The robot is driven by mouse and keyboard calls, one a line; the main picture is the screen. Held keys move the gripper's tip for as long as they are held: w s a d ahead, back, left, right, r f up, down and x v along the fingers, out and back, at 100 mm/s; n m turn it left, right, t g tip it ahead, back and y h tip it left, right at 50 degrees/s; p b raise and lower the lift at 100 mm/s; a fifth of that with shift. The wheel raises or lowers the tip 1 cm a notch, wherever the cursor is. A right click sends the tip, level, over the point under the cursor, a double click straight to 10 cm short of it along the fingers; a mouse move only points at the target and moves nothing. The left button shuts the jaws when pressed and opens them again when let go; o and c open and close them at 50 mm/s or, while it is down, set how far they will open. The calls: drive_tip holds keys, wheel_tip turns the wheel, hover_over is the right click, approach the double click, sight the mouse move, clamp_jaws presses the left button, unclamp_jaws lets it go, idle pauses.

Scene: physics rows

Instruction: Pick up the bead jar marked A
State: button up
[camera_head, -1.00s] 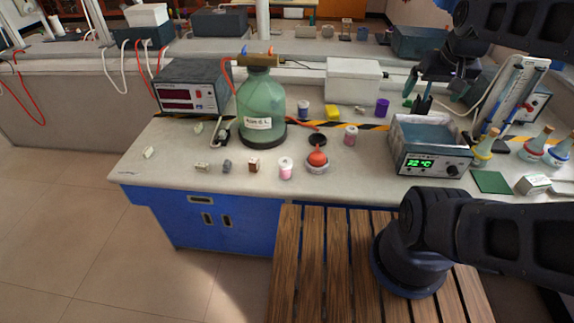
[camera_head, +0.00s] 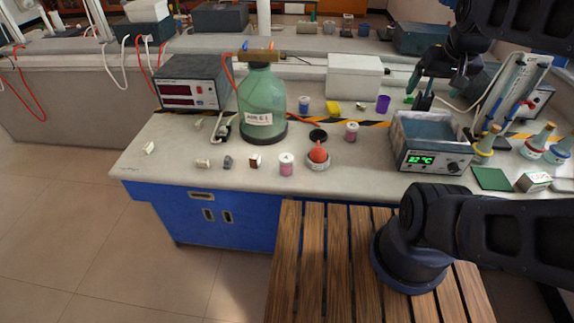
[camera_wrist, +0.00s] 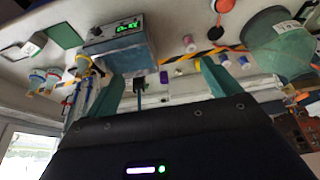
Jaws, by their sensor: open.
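Two small jars with pink contents and white lids stand on the bench. The nearer jar (camera_head: 286,164) is near the front edge, and the farther jar (camera_head: 351,131) is behind and right of it. I cannot read a letter on either lid. My gripper (camera_head: 420,92) is open and empty above the back right of the bench, apart from both jars. Its teal fingers (camera_wrist: 163,80) are spread in the wrist view.
A red bulb in a dish (camera_head: 318,156) stands between the jars. The green bottle (camera_head: 262,105) is behind left, the display box (camera_head: 430,146) right, and a purple cup (camera_head: 383,104) behind. Small blocks lie left of the nearer jar. The front left bench is mostly clear.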

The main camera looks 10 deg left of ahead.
drive_tip(key=shift+c, duration=1.4)
